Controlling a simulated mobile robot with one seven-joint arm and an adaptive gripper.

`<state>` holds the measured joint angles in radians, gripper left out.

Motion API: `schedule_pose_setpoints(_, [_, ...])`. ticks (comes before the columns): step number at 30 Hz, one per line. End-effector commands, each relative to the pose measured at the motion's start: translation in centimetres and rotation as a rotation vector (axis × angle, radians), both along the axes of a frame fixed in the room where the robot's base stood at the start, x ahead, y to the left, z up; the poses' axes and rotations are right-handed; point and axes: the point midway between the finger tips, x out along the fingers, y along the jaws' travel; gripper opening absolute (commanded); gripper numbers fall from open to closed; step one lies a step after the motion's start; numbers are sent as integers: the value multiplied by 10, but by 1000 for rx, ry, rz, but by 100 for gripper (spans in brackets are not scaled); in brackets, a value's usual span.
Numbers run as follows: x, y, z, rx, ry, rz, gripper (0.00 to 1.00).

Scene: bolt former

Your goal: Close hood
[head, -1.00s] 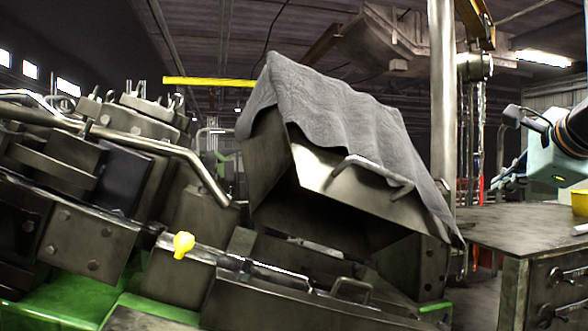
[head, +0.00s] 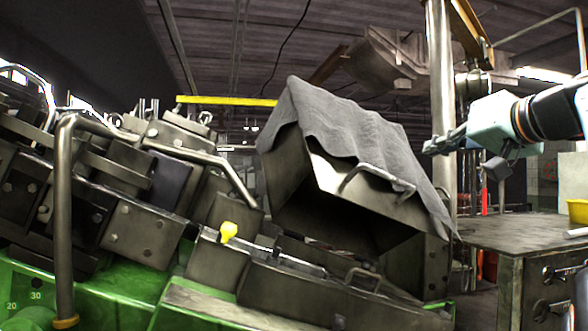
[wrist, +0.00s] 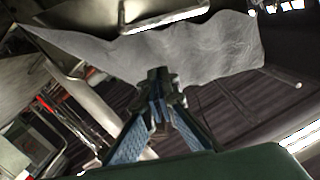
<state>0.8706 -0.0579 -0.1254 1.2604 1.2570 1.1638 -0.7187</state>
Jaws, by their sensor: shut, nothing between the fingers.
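The hood (head: 300,185) is a metal box-shaped cover, tilted up and open, with its dark underside showing in the head view. A grey cloth (head: 350,130) lies draped over its top. A bent metal handle (head: 375,180) sits on its front edge. My gripper (head: 428,147) is to the right of the hood, pointing left, apart from it and a little above the handle's height. In the wrist view my gripper (wrist: 158,80) has its fingertips together and empty, with the grey cloth (wrist: 200,50) behind them.
A workbench (head: 510,240) with a yellow container (head: 578,211) stands at the right. A vertical metal post (head: 442,100) rises behind my gripper. The machine's bed, with a yellow knob (head: 228,231) and a small handle (head: 363,278), lies below the hood.

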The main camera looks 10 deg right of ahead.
Motion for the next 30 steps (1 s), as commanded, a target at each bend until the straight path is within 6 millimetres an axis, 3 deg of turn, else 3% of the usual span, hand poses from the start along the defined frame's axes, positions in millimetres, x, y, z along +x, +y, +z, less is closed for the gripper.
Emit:
schedule_pose_setpoints(5, [22,2,-1,-4,-1,4,0])
schedule_pose_setpoints(16, [101,9,-8,-2,1,4,0])
schedule_pose_setpoints(21, [86,15,-29,-3,1,-1,0])
schedule_pose_setpoints(30, [79,20,-44,-3,-1,0,0])
